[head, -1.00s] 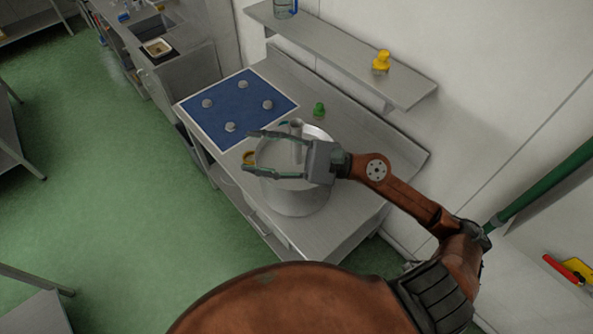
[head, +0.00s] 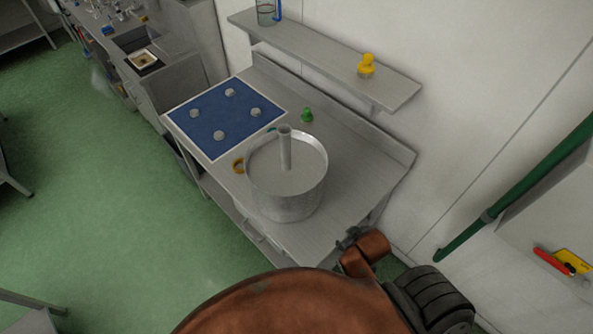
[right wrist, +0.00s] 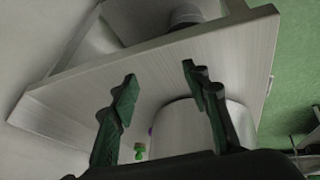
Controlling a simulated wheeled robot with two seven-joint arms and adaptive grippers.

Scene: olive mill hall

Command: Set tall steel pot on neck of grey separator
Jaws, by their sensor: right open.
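A wide, open-topped grey steel vessel (head: 290,205) stands upright on the steel table, with a grey upright tube (head: 285,150) rising from its middle above the rim. I cannot tell which part is the tall steel pot and which is the separator, or how they join. My right gripper (head: 350,238) is at the table's near right corner, apart from the vessel and partly hidden by my arm. In the right wrist view its fingers (right wrist: 160,82) are open and empty, with the vessel's pale side (right wrist: 178,135) beyond them. My left gripper is not in view.
A blue panel (head: 208,118) with several round knobs lies on the table. A green item (head: 307,115) and a yellow ring (head: 238,166) are close to the vessel. A wall shelf (head: 330,62) holds a yellow item (head: 366,66) and a jug (head: 266,12). Green floor is open at left.

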